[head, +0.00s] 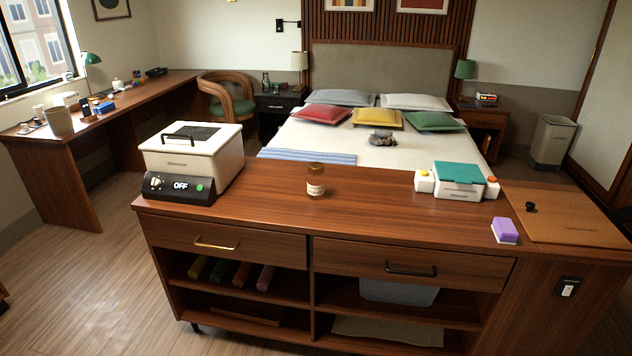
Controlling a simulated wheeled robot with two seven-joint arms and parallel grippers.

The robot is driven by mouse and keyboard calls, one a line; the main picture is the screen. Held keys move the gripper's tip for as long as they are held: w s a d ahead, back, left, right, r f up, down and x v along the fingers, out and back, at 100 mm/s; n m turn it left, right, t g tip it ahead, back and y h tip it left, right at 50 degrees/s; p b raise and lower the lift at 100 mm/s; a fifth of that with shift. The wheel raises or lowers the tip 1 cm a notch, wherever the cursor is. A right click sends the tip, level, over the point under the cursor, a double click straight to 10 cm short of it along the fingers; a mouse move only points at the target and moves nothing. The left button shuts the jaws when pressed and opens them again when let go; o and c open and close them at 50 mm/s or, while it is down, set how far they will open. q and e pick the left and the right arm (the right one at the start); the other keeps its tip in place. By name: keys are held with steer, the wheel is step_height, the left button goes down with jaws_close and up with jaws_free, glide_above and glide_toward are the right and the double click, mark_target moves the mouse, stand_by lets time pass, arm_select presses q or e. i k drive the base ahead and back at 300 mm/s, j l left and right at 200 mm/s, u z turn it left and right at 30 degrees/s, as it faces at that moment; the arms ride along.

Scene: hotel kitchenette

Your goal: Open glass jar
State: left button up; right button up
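A small glass jar (315,184) stands upright on the wooden cabinet top, near its middle. It has a pale label on its side and a brown lid (316,168) on top. The lid sits on the jar. Neither of my grippers is visible in the head view.
On the cabinet top (370,212), a white appliance reading OFF (190,160) stands left and a white box with teal lid (457,180) stands right. A purple sponge (505,230) and a brown board (570,215) are farther right. The top around the jar is clear.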

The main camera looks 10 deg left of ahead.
mark_target(315, 182)
steer(key=i+j+z, duration=0.1)
steer(key=z, duration=0.25)
steer(key=j+z, duration=0.8)
steer(key=j, duration=2.85)
steer(key=k+z, duration=0.05)
